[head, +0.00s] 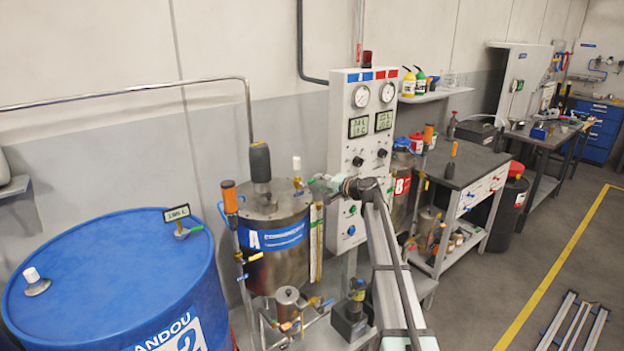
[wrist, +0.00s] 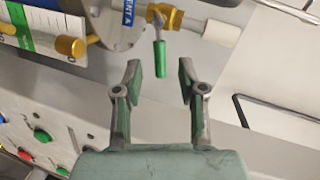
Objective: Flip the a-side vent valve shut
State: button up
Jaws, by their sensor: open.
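The a-side vent valve (wrist: 166,17) is a small brass body beside a blue tag ending in "NT A" in the wrist view. Its green lever (wrist: 160,58) lies roughly crosswise to the body. A white cylindrical end piece (wrist: 222,34) sits to its right; it also seems to show upright on tank A in the head view (head: 297,163). My gripper (wrist: 160,72) is open and empty, with the lever's free end in line with the gap between its fingertips. I cannot tell whether they touch. In the head view my gripper (head: 322,182) is small, beside the tank's top.
The gauge panel (head: 345,140) stands close behind my arm. A brass fitting (wrist: 70,46) and panel buttons (wrist: 42,136) lie left in the wrist view. A blue drum (head: 110,265) stands at left.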

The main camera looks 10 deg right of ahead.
aim_at(312, 181)
jog(key=shift+p+x, duration=0.6)
jog(key=shift+x, duration=2.15)
grip_shut()
